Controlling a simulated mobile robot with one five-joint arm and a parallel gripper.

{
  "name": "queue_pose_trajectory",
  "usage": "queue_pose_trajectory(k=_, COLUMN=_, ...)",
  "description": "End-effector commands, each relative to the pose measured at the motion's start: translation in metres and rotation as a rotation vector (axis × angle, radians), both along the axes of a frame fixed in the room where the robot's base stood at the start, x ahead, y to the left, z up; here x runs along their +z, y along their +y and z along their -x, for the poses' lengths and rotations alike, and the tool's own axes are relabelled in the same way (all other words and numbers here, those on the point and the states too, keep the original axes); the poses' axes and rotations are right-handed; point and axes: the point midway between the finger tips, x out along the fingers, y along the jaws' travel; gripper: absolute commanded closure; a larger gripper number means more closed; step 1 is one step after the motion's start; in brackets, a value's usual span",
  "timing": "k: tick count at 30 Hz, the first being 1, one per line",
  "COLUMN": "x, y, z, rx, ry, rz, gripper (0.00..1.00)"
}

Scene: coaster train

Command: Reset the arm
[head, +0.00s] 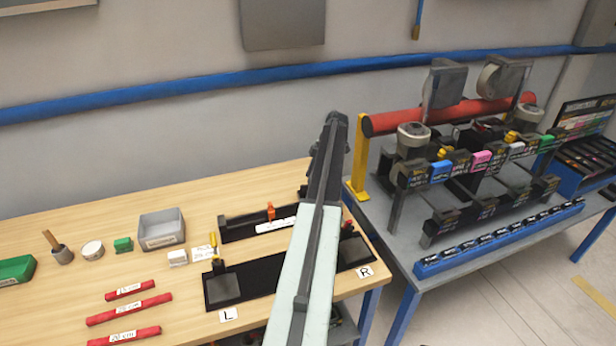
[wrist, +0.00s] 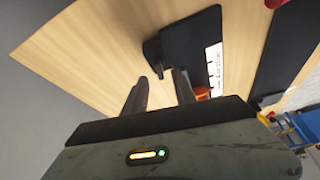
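My arm rises from the bottom of the head view over the right end of the wooden table, and my gripper (head: 334,125) is at its far end, up against the wall backdrop. In the wrist view my gripper (wrist: 161,77) shows two dark fingers with a clear gap between them. It is open and nothing is between the fingers. Beyond the fingertips lie the bare wood of the table (wrist: 100,45) and a black fixture (wrist: 190,45). The arm hides part of the black fixtures in the head view.
The wooden table (head: 60,290) holds a front black fixture (head: 260,285) between L and R labels, a rear fixture (head: 240,228), a grey bin (head: 162,228), and red rods (head: 128,308). A grey bench (head: 460,250) with a red roller (head: 440,115) and blue strip (head: 500,238) stands right.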

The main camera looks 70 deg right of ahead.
Motion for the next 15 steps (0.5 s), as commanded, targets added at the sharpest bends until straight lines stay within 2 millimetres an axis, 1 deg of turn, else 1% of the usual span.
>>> queue_pose_trajectory(k=1, x=0.020, y=-0.002, z=0.004, rx=-0.001, ry=0.000, rz=0.000, gripper=0.67)
queue_pose_trajectory(k=4, x=0.034, y=-0.005, z=0.009, rx=-0.001, ry=0.001, rz=-0.001, gripper=0.67)
queue_pose_trajectory(k=7, x=0.038, y=-0.007, z=0.012, rx=-0.001, ry=0.002, rz=-0.001, gripper=0.67)
queue_pose_trajectory(k=15, x=0.034, y=-0.007, z=0.013, rx=0.000, ry=0.001, rz=0.000, gripper=0.67)
